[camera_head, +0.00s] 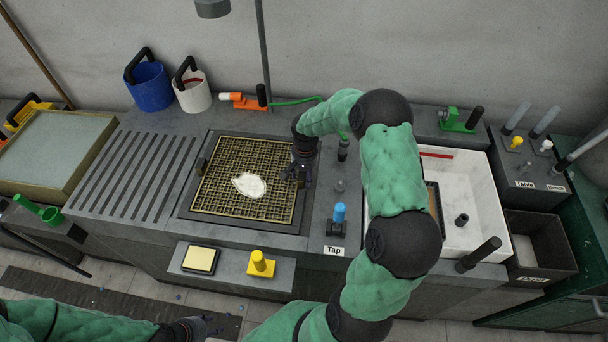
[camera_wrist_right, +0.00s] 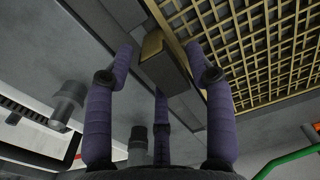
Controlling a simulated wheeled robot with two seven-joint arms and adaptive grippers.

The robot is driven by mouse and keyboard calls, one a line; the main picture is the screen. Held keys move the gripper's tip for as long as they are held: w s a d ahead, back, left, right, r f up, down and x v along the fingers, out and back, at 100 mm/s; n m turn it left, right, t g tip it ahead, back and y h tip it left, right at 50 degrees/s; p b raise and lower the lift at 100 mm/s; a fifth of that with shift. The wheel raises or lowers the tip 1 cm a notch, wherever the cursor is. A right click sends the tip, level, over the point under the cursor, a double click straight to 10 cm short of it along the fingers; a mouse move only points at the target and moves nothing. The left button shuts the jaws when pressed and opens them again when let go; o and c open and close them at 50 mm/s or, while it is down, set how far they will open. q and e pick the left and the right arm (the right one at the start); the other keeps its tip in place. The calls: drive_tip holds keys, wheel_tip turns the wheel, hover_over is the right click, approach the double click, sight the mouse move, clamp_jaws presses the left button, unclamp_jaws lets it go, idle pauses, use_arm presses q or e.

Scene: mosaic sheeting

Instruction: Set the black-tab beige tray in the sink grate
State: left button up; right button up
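A beige lattice tray (camera_head: 225,205) with a dark tab (camera_head: 202,166) on its left side lies in the dark sink recess at centre. A white patch (camera_head: 249,185) rests on it. The sink grate below cannot be told apart from the lattice. In the right wrist view the lattice (camera_wrist_right: 265,50) fills the upper right, with a dark tab (camera_wrist_right: 168,68) at its edge. My right gripper (camera_head: 299,172) is at the tray's right edge; its spread fingers (camera_wrist_right: 162,62) stand around that tab, with no clear grip. My left gripper (camera_head: 205,327) is low at the bottom edge, its fingers unclear.
A framed grey mesh tray (camera_head: 60,150) stands at far left. Blue (camera_head: 149,86) and white (camera_head: 192,91) buckets stand behind. A blue-topped tap control (camera_head: 339,216) is right of the sink. A white basin (camera_head: 465,195) lies further right. The ribbed drainboard (camera_head: 135,175) is clear.

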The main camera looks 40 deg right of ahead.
idle(0.3)
wheel_tip(320, 180, up, 12)
idle(0.5)
drive_tip(key=shift+s, duration=0.1)
idle(0.4)
